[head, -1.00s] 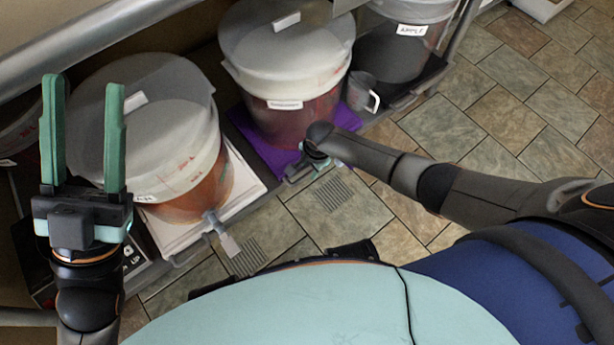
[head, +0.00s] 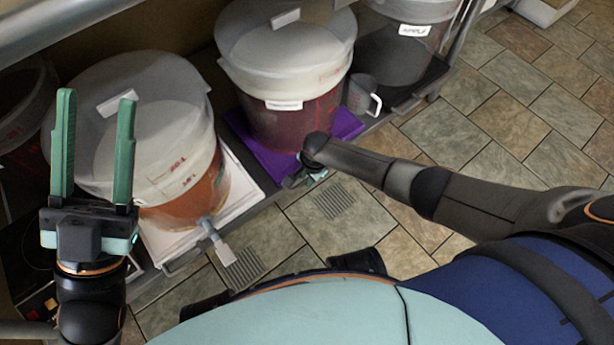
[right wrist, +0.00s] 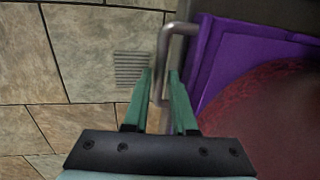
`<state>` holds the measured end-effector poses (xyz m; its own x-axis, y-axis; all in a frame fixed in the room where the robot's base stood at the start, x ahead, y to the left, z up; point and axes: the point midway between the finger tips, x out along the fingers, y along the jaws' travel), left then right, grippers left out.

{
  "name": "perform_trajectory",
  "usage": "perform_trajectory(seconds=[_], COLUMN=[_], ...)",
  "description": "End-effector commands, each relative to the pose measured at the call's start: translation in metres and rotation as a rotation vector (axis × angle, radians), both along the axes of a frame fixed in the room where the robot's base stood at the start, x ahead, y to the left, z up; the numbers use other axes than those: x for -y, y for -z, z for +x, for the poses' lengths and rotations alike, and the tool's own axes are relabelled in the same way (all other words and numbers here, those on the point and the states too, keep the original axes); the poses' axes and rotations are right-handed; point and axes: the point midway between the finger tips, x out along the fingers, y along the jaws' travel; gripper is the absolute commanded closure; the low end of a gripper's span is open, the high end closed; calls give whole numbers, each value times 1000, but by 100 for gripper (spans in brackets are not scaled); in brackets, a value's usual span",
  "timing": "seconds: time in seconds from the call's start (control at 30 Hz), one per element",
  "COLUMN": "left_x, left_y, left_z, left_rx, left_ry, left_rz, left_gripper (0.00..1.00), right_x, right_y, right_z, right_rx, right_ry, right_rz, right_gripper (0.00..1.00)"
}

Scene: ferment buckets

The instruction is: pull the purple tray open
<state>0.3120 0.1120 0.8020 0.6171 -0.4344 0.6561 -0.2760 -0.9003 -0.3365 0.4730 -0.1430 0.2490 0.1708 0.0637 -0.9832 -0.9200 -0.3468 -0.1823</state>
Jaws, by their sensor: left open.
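The purple tray (head: 262,155) lies under the middle lidded bucket of dark red liquid, on the low rack. Its edge and grey bar handle (right wrist: 161,62) show in the right wrist view. My right gripper (right wrist: 160,76) is at the handle, with one finger on each side of the bar, and looks shut on it. In the head view, this gripper (head: 303,178) is mostly hidden under my forearm at the tray's front. My left gripper (head: 97,98) is open and empty, raised in front of the left bucket.
The left bucket (head: 140,150), with orange liquid and a spigot (head: 215,240), stands on a white tray (head: 248,185). The tiled floor (head: 500,120) in front is clear.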

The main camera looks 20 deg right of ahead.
Motion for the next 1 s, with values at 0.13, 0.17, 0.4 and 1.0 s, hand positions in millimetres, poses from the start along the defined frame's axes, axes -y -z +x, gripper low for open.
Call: perform_trajectory(seconds=[0.13, 0.17, 0.4, 1.0], left_x=[0, 0, 0, -1], left_y=[0, 0, 0, 1], left_z=[0, 0, 0, 0], left_rx=[-1, -1, -1, -1], left_ry=[0, 0, -1, -2], left_rz=[0, 0, 0, 2], left_gripper=[50, 50, 50, 50], right_x=[0, 0, 0, 0], right_y=[0, 0, 0, 0], right_z=[0, 0, 0, 0], right_rx=[0, 0, 0, -1], right_ry=[0, 0, 0, 0], right_rz=[0, 0, 0, 0], right_gripper=[93, 97, 100, 100])
